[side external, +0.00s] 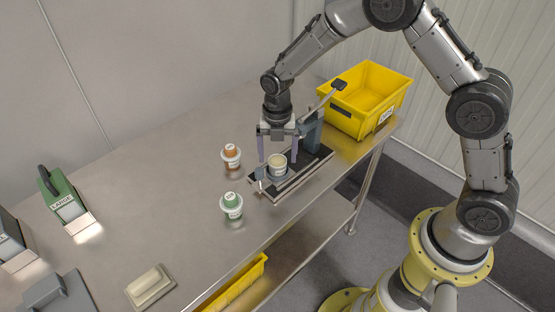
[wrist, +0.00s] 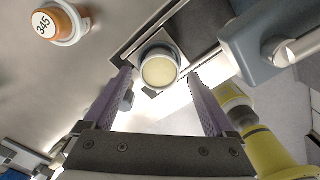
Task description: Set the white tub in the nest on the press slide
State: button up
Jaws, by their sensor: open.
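The white tub (side external: 277,168) with a cream top stands upright on the press slide (side external: 314,173), at the slide's near left end. It also shows in the wrist view (wrist: 159,71), inside a grey square nest (wrist: 144,44). It appears to sit in the nest, but its base is hidden, so I cannot tell how deep. My gripper (side external: 278,160) is open above the slide, its two purple fingers on either side of the tub. In the wrist view the fingertips (wrist: 160,76) show a gap to the tub on both sides.
An orange-topped tub (side external: 231,154) and a green-topped tub (side external: 232,204) stand left of the slide. The press body (side external: 313,132) with its lever rises behind my gripper. A yellow bin (side external: 366,98) is at the back right.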

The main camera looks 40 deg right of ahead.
aim_at(277, 161)
jog(key=s+d+r+m+t, duration=0.1)
jog(key=s+r+m, duration=0.2)
jog(key=r, duration=0.6)
jog(key=s+d+r+m, duration=0.1)
jog(key=s+r+m, duration=0.15)
jog(key=r, duration=0.55)
jog(key=s+d+r+m+t, duration=0.2)
jog(key=s+r+m, duration=0.1)
jog(key=s+m, duration=0.7)
jog(key=s+d+r+m+t, duration=0.2)
jog(key=s+r+m, duration=0.1)
jog(key=s+m, duration=0.8)
jog(key=shift+s+d+r+t, duration=0.15)
jog(key=shift+s+d+t, duration=0.15)
jog(key=shift+s, duration=0.5)
